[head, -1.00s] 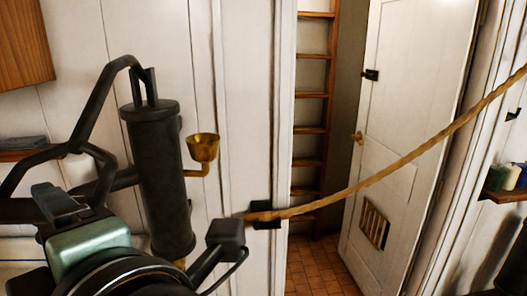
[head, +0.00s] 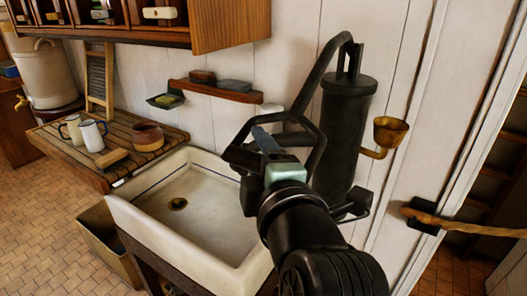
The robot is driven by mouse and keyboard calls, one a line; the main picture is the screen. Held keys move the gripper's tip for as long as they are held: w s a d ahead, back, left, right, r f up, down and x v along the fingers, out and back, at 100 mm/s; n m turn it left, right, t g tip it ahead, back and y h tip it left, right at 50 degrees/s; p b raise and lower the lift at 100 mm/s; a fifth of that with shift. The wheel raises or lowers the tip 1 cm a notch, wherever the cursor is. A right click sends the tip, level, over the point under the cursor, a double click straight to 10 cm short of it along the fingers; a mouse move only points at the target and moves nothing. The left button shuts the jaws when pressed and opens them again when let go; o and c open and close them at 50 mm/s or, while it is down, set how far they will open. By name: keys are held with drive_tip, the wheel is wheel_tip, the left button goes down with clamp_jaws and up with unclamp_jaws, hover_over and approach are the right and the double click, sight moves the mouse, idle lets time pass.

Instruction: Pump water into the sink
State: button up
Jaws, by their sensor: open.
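The black hand pump (head: 343,135) stands upright against the white wall, right of the sink. Its bent black handle (head: 322,72) runs from the top down to the left, and its lower end is partly hidden behind my gripper. A brass cup (head: 389,133) sits on the pump's right side. The white sink (head: 150,222) has a brass drain (head: 178,204), and no water shows in it. My gripper (head: 268,135) is open, over the sink's right side and close to the lower handle. I cannot tell whether it touches the handle.
A slatted wooden board (head: 60,160) left of the sink holds mugs, a brush and a bowl. A small shelf (head: 215,90) and a cupboard (head: 230,25) are on the wall. A rope (head: 470,222) spans the doorway at right.

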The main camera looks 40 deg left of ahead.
clamp_jaws()
drive_tip(key=shift+r, duration=0.1)
idle(1.2)
